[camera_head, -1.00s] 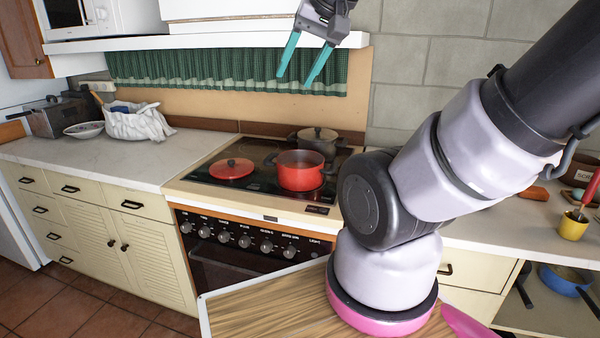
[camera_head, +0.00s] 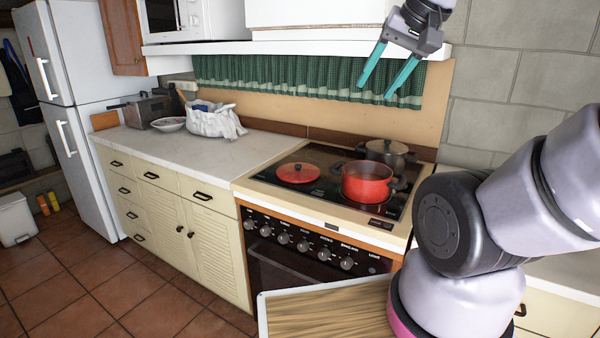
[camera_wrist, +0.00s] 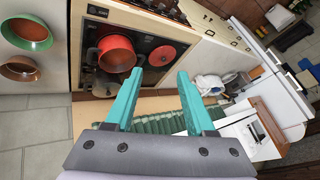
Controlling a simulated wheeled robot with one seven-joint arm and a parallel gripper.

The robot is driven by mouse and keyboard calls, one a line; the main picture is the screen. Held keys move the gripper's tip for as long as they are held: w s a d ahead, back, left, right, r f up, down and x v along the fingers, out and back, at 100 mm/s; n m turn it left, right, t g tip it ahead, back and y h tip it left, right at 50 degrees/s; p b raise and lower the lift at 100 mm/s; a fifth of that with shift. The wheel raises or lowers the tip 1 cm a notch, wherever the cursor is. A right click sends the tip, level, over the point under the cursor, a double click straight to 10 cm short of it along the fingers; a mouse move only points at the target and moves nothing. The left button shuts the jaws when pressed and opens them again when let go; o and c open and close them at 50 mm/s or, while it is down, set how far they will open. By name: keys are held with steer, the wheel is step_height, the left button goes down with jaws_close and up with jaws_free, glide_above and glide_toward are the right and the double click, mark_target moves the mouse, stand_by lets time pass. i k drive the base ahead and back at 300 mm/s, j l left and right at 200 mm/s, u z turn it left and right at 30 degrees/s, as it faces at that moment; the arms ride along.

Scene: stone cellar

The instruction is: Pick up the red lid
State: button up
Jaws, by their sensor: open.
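The red lid (camera_head: 298,173) lies flat on the left part of the stove's dark cooktop, with a dark knob on top. It also shows in the wrist view (camera_wrist: 161,55), beside the red pot. My gripper (camera_head: 382,93) is open and empty, with two teal fingers pointing down, high above the back of the stove in front of the green curtain. In the wrist view the fingers (camera_wrist: 156,80) are spread apart with nothing between them. The gripper is clear of the lid, above and to its right in the head view.
A red pot (camera_head: 367,183) stands right of the lid, and a dark lidded pot (camera_head: 386,152) stands behind it. A white shelf (camera_head: 210,46) hangs above the curtain.

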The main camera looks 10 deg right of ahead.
mark_target(294, 171)
steer(key=i+j+z, duration=0.15)
steer(key=z, duration=0.2)
steer(key=i+j+z, duration=0.1)
steer(key=j+z, duration=0.25)
